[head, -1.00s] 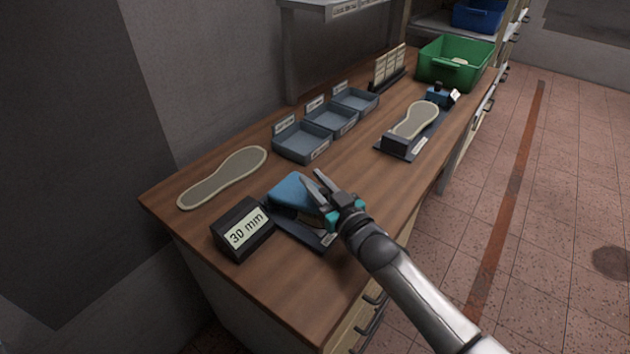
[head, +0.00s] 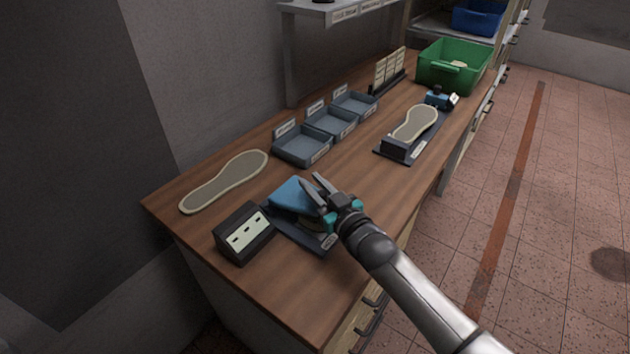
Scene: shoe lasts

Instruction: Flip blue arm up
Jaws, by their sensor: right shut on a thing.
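The blue arm (head: 292,194) is a flat blue piece on a dark device (head: 290,234) near the front of the wooden bench. It sits tilted over the device, with a gap and a pale part showing below it. My right gripper (head: 316,187) is at the right edge of the blue arm, its fingers closed on that edge. The exact contact is partly hidden by the fingers. A black display box (head: 243,234) stands left of the device and shows dashes. My left gripper is not in view.
A sole-shaped pad (head: 224,181) lies on the bench at left. Three grey trays (head: 302,157) stand along the back. A second dark device with a sole (head: 416,124) and a green crate (head: 455,68) are farther right. Bare wood (head: 350,172) lies between.

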